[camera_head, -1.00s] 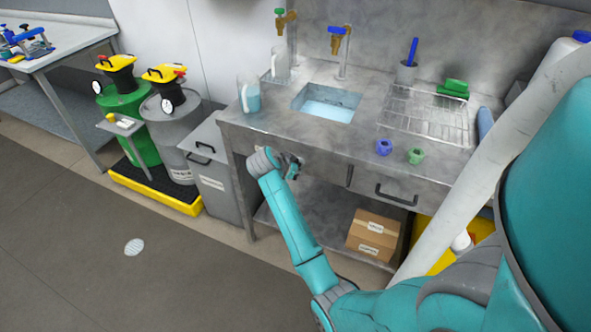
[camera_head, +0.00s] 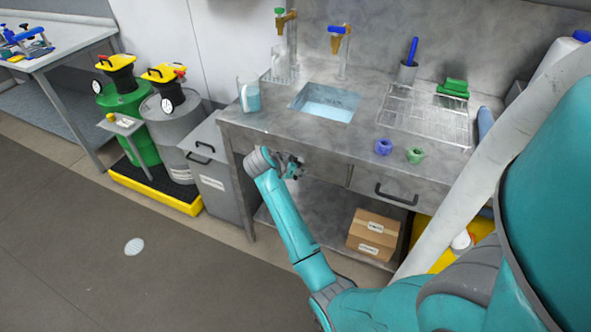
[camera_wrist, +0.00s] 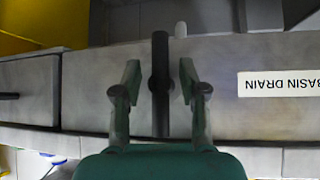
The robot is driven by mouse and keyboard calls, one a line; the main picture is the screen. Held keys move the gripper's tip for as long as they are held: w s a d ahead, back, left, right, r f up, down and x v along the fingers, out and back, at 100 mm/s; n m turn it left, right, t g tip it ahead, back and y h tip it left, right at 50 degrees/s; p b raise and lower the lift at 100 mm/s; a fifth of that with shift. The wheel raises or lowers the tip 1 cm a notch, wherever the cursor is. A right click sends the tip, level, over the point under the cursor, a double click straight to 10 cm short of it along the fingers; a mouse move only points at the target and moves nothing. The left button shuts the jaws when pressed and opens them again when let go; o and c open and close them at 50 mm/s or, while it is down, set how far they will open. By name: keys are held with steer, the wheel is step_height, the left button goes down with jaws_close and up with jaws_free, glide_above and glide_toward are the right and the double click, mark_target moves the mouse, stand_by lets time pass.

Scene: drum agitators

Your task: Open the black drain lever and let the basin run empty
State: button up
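The black drain lever (camera_wrist: 160,85) shows in the wrist view as an upright dark bar against the grey counter front. My gripper (camera_wrist: 160,80) is open, with one finger on each side of the lever and a visible gap on both sides. A white label reading BASIN DRAIN (camera_wrist: 280,84), upside down here, is to the right of it. In the head view my gripper (camera_head: 293,167) is at the counter front below the basin (camera_head: 327,103), and hides the lever. The basin holds pale blue water.
A drawer with a dark handle (camera_head: 396,195) is in the counter front right of my gripper. A jug (camera_head: 249,95), blue cap (camera_head: 383,147) and green cap (camera_head: 415,156) stand on the counter. A cardboard box (camera_head: 374,234) is on the lower shelf.

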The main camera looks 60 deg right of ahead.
steer(key=v, duration=1.2)
stand_by(0.4)
